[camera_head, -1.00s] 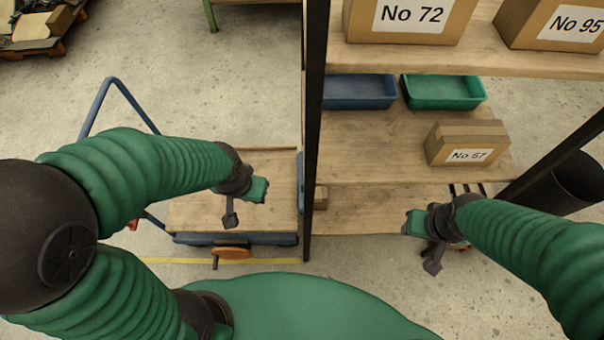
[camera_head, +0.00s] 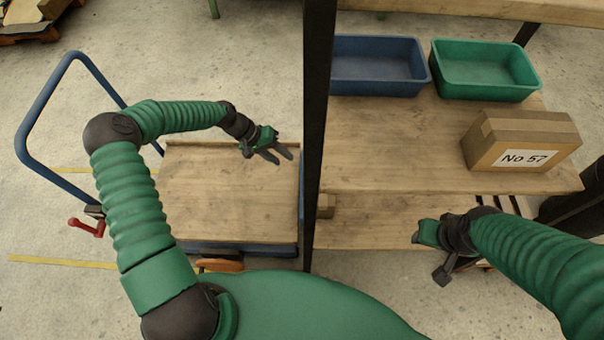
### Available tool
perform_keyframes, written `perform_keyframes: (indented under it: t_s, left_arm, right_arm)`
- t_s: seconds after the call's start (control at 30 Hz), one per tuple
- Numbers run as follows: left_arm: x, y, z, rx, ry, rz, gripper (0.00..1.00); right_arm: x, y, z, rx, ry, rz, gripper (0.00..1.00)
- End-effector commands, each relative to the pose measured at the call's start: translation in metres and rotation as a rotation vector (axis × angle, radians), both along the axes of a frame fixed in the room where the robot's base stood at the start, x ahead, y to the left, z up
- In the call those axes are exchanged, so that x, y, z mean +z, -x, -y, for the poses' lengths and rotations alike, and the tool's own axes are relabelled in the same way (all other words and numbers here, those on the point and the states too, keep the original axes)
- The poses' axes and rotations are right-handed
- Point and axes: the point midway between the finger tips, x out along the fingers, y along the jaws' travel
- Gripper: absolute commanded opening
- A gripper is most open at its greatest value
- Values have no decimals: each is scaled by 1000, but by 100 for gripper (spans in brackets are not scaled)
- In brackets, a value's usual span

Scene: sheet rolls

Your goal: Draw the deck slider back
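A cart with a wooden deck (camera_head: 225,195) and a bent blue push handle (camera_head: 38,110) stands at the left. I cannot make out for certain which part is the deck slider. A small red crank or lever (camera_head: 84,227) shows at the cart's left side, below the handle. My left gripper (camera_head: 282,159) is over the deck's far right corner, its two dark fingers apart and nothing between them. I cannot tell whether it touches the deck. My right gripper (camera_head: 443,273) hangs in front of the lower shelf, with no object seen in it; its fingers overlap in this view.
A dark upright post (camera_head: 318,130) stands between the cart and the wooden shelf (camera_head: 400,150). The shelf bears a blue bin (camera_head: 378,88), a green bin (camera_head: 485,92) and a box marked No 57 (camera_head: 522,158). Floor left of the cart is mostly clear.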

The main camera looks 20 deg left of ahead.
Motion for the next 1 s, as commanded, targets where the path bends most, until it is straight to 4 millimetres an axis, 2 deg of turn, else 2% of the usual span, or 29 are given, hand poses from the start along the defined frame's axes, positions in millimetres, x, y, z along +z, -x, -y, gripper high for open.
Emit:
perform_keyframes:
  t_s: [0.03, 0.2, 0.43, 0.6, 0.83, 1.0]
  left_arm:
    - [-17, -1, 8, -3, 3, -3, 38]
    - [-55, -8, 31, 0, 3, -3, 38]
    - [-94, -16, 57, 0, 1, -2, 38]
    - [-104, -19, 64, 1, -2, 0, 38]
    - [-104, -19, 63, 1, -1, -1, 38]
    - [-104, -18, 63, 1, -1, -1, 17]
  right_arm:
    - [-7, 0, 0, 0, 0, 0, 41]
    - [-19, 0, 0, 0, 0, 0, 41]
    - [-31, 0, 0, 1, 0, 0, 41]
    - [-33, 0, 0, 0, 0, 0, 41]
    - [-32, 0, 0, 0, 0, 0, 41]
    - [-32, 0, 0, 1, 0, 0, 41]
